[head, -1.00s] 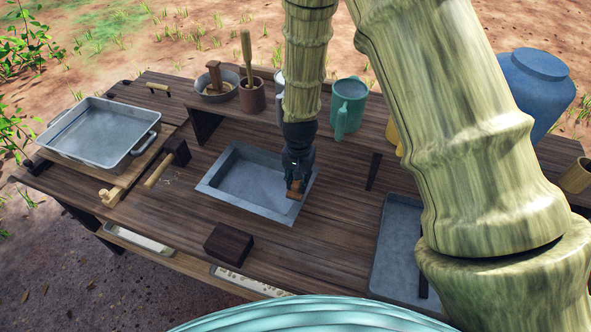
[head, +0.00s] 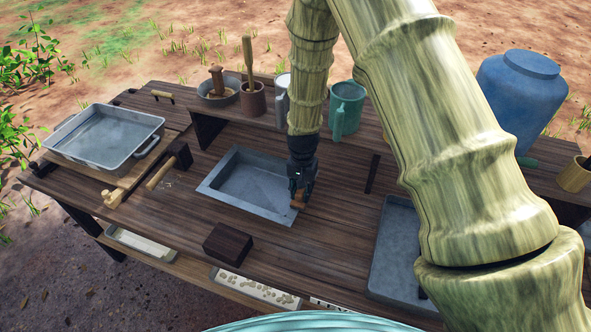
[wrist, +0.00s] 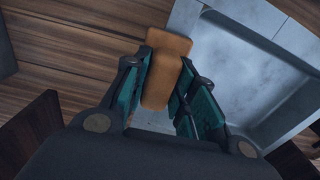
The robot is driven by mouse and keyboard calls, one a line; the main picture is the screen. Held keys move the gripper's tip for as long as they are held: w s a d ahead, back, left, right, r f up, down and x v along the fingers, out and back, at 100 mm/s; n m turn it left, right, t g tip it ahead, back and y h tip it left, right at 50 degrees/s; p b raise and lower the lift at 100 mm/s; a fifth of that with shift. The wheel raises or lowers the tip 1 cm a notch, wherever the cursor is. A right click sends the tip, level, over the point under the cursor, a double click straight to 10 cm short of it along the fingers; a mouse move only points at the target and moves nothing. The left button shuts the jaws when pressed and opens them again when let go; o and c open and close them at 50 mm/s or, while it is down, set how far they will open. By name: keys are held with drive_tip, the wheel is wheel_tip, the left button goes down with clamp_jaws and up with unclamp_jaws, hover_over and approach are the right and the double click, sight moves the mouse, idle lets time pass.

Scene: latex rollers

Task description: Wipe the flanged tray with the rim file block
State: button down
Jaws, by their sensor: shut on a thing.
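The grey flanged tray (head: 230,186) sits on the dark plank table, its sloped inside empty. My gripper (head: 299,199) points down at the tray's right side, near its front corner. It is shut on the rim file block (head: 299,205), a small orange-brown piece. In the wrist view the block (wrist: 166,68) lies between the two green-padded fingers (wrist: 164,92), with the tray (wrist: 240,60) on its right. The block is at the tray's rim; whether it touches cannot be told. My arm hides part of the tray's far right side.
A dark block (head: 228,243) stands in front of the tray. A mallet (head: 168,170) and a handled pan (head: 104,137) are on the left. A second grey tray (head: 390,260) is on the right. Mugs (head: 346,100) stand on the back shelf.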

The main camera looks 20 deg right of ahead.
drive_tip(key=shift+w+a, duration=0.4)
drive_tip(key=shift+w, duration=0.2)
drive_tip(key=shift+w+a, duration=0.35)
drive_tip(key=shift+w, duration=0.2)
drive_tip(key=r+p, duration=0.1)
drive_tip(key=r, duration=0.1)
drive_tip(key=s+r+p, duration=0.1)
drive_tip(key=r, duration=0.1)
drive_tip(key=shift+s+d+r, duration=0.1)
drive_tip(key=shift+r, duration=0.1)
drive_tip(key=shift+r+p, duration=0.3)
drive_tip(key=shift+p, duration=0.1)
drive_tip(key=shift+w+r+p, duration=0.45)
drive_tip(key=shift+w, duration=0.05)
wheel_tip(320, 180, up, 2)
drive_tip(key=shift+s+p, duration=0.1)
drive_tip(key=shift+p, duration=0.45)
drive_tip(key=shift+s+r, duration=0.1)
drive_tip(key=shift+s, duration=0.05)
